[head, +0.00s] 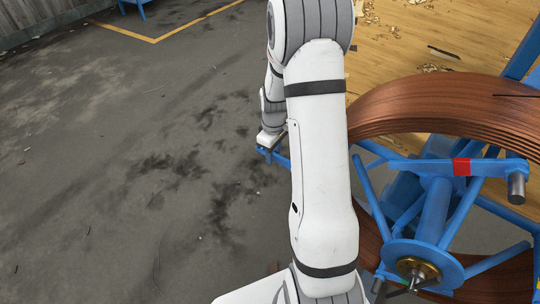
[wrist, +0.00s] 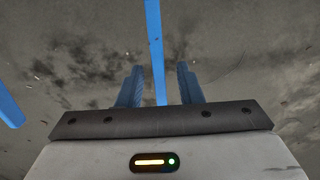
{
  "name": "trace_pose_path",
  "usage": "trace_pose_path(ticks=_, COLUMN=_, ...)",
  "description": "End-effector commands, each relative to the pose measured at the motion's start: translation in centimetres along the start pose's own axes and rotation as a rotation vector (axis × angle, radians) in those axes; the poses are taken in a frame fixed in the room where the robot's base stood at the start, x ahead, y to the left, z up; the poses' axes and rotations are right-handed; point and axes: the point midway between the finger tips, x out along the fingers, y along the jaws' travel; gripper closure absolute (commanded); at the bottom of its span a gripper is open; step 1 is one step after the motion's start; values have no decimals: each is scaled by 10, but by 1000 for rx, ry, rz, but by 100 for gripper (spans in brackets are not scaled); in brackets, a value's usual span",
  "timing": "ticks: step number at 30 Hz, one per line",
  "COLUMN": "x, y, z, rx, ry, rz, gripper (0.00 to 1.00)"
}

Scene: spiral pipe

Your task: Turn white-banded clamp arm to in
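My gripper (wrist: 160,72) shows in the wrist view with its two blue fingers apart. A narrow blue bar (wrist: 153,30) runs between them, with a gap visible on each side. In the head view my gripper (head: 272,143) is at a blue bar (head: 281,158) left of the coil; its fingers are too small to make out there. No white band shows on this bar in either view, so I cannot tell whether it is the white-banded clamp arm. A different blue clamp arm with a red band (head: 461,167) shows at the right.
A large brown pipe coil (head: 430,108) sits on a blue reel frame with a round hub (head: 412,262). Another blue bar (wrist: 8,105) is at the wrist view's left edge. Wooden boards (head: 400,45) lie behind. Open grey ground (head: 120,200) lies left.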

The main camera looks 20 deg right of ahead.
Motion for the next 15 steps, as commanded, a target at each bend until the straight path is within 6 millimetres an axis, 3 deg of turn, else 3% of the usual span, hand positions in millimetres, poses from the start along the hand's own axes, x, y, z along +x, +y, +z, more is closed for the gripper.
trace_pose_path(ticks=11, x=10, y=0, z=0, rx=2, ry=0, rz=0, gripper=67)
trace_pose_path(ticks=15, x=9, y=0, z=0, rx=2, ry=0, rz=0, gripper=77)
